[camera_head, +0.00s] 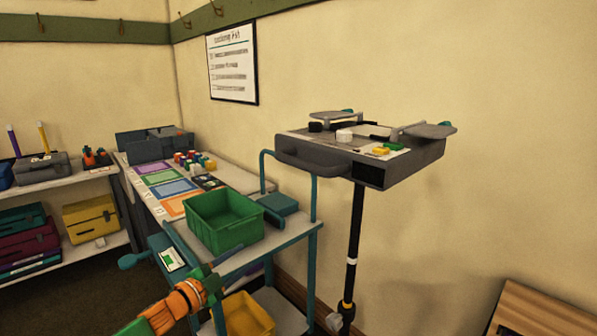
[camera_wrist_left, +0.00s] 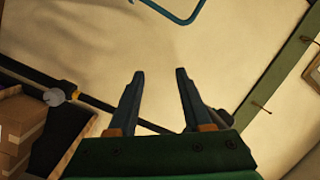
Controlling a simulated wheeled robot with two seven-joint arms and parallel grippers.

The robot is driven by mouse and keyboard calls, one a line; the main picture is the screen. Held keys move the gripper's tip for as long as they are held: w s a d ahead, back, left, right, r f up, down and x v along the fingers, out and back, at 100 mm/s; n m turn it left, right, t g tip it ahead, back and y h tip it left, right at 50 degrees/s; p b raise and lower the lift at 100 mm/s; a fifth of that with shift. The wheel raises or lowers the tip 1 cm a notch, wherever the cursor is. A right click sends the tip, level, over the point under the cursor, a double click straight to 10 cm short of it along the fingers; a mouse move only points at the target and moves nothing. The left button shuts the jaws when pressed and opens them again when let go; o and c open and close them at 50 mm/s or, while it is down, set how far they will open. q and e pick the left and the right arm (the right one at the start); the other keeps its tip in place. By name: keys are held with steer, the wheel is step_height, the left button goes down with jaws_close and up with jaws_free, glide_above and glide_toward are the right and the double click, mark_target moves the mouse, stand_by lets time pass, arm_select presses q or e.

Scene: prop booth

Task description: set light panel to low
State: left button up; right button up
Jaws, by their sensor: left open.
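A dark grey box-shaped panel (camera_head: 372,171), apparently the light panel, sits on top of a black stand pole (camera_head: 353,235) at right of centre in the head view. Its top carries white, yellow and green small parts and two grey flaps; their settings are too small to read. My left gripper (camera_head: 207,272), with orange and green on its arm, is low in the head view, beside the cart, well below and left of the panel. In the left wrist view the left gripper (camera_wrist_left: 158,72) is open, with nothing between its fingers. My right gripper is not in view.
A teal cart (camera_head: 262,252) carries a green bin (camera_head: 222,221) and, lower, a yellow bin (camera_head: 246,316). A long table (camera_head: 232,177) with coloured cards stands behind. Shelves (camera_head: 60,180) with boxes are at left. A wooden crate (camera_head: 545,312) is at lower right.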

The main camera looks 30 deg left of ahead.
mark_target(294, 165)
arm_select(q)
steer(key=d+r+m+t+h, duration=0.1)
steer(key=d+r+m+h, duration=0.15)
steer(key=r, duration=0.45)
steer(key=d+r+m+h, duration=0.1)
steer(key=r+m+h, duration=0.15)
steer(key=r, duration=0.45)
steer(key=s+d+r+m+g+h, duration=0.25)
steer(key=s+d+r+m, duration=0.2)
steer(key=r, duration=0.25)
steer(key=s+d+r+m+g+h, duration=0.1)
steer(key=s+d+r+m+h, duration=0.35)
steer(key=r+m, duration=0.2)
steer(key=shift+n+g, duration=0.25)
steer(key=shift+n, duration=0.15)
steer(key=p+x, duration=0.2)
steer(key=p, duration=0.1)
steer(key=p+x, duration=0.2)
steer(key=p, duration=0.1)
steer(key=p+x, duration=0.3)
steer(key=p, duration=0.1)
steer(key=shift+r, duration=0.4)
steer(key=shift+w+d+p, duration=0.2)
steer(key=shift+d+p, duration=0.1)
steer(key=shift+w+d+f, duration=0.2)
steer(key=shift+f, duration=0.1)
steer(key=shift+a+f, duration=0.1)
steer(key=shift+c, duration=0.5)
jaws_close()
